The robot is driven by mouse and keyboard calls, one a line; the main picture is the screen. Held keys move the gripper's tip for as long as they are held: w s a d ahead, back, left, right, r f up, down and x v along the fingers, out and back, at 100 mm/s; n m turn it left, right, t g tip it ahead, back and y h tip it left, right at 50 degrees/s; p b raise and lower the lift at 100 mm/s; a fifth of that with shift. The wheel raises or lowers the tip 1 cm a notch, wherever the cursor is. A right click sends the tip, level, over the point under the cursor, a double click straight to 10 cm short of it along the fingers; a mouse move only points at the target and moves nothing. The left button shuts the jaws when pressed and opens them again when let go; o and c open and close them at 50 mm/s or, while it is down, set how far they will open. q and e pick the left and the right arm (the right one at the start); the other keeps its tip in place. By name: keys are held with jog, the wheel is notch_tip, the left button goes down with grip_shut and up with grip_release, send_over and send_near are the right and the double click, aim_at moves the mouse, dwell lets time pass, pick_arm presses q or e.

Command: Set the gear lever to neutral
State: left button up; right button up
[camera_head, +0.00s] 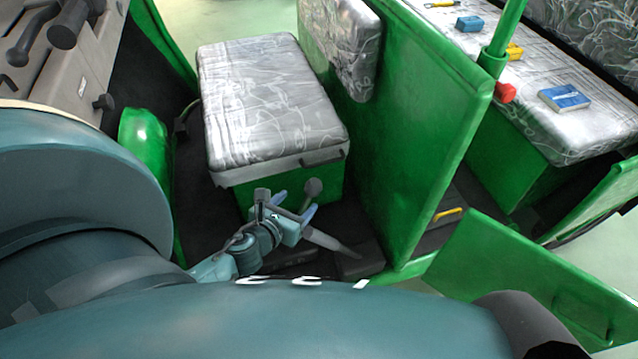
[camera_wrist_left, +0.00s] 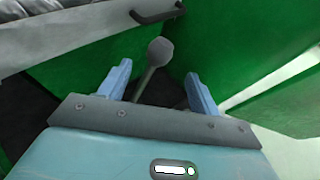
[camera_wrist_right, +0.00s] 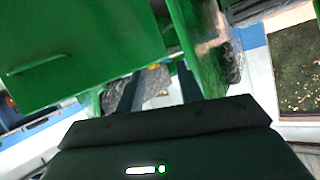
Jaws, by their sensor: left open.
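The gear lever (camera_head: 313,187), a thin grey stick with a round knob, stands in front of the green seat base. In the left wrist view the lever (camera_wrist_left: 160,51) rises between the two blue fingers, its knob beyond their tips. My left gripper (camera_head: 294,205) is open, its fingers on either side of the lever's shaft; I cannot tell if either touches it. The lever's foot is hidden behind the gripper. My right gripper (camera_wrist_right: 157,84) is open and empty in the right wrist view, facing green bodywork away from the lever.
A patterned seat (camera_head: 270,100) stands behind the lever, with a dark handle on its front edge. A grey bar (camera_head: 328,241) lies low beside my left gripper. A green partition (camera_head: 425,130) rises on the right. Small boxes, such as a blue one (camera_head: 564,97), lie on the rear bench.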

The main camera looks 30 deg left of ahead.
pick_arm(q)
jog(key=b+x, duration=0.1)
jog(key=x, duration=0.9)
jog(key=shift+w+b, duration=0.35)
jog(key=shift+b, duration=0.05)
jog(key=shift+w+f, duration=0.2)
jog(key=shift+w, duration=0.2)
pick_arm(e)
jog(key=shift+s+d+r+t, duration=0.2)
jog(key=shift+s+d+t, duration=0.15)
jog(key=shift+d, duration=0.15)
